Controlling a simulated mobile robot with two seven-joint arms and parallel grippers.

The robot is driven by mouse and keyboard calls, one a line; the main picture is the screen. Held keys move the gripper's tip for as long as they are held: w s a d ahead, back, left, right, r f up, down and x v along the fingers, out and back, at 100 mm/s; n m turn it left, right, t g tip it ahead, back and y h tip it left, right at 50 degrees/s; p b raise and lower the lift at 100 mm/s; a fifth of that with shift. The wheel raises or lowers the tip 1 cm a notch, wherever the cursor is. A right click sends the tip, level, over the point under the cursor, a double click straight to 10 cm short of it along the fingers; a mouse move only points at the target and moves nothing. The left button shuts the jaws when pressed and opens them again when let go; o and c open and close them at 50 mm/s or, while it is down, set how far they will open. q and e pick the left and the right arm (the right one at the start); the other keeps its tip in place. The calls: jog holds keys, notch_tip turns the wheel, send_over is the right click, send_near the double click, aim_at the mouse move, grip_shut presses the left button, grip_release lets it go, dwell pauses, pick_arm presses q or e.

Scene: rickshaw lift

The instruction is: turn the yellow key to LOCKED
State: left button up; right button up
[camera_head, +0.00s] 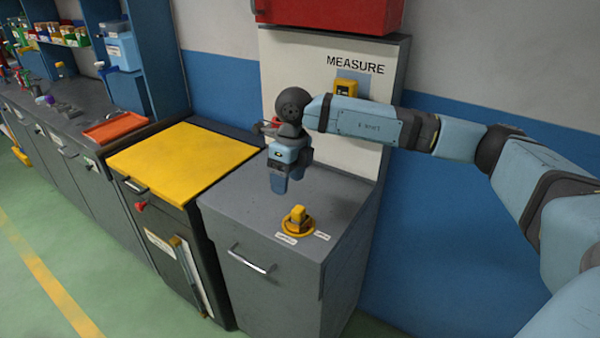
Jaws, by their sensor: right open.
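The yellow key (298,213) stands on a round yellow base on top of the grey cabinet (340,205). Two small white labels lie by it, one at its front left (286,239) and one at its right (321,235); their words are too small to read. My right gripper (279,186) points down above the cabinet top, behind and a little left of the key, apart from it. It is open, with nothing seen between its fingers. My left gripper is not in view.
A white panel marked MEASURE (355,64) stands behind the cabinet, with a yellow device (346,88) on it. A red box (335,15) hangs above. To the left are a yellow-topped cabinet (185,160), an orange tray (116,128) and a cluttered bench. Green floor is clear in front.

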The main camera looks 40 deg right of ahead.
aim_at(300, 209)
jog(key=d+r+h, duration=0.1)
jog(key=d+h, duration=0.1)
jog(key=d, duration=0.2)
jog(key=shift+m, duration=0.3)
jog(key=f, duration=1.3)
jog(key=shift+w+a, duration=0.1)
jog(key=shift+w, duration=0.25)
jog(key=c, duration=1)
jog(key=m+p, duration=0.1)
jog(key=m, duration=0.2)
jog(key=shift+a+m, duration=0.1)
jog(key=shift+m, duration=0.2)
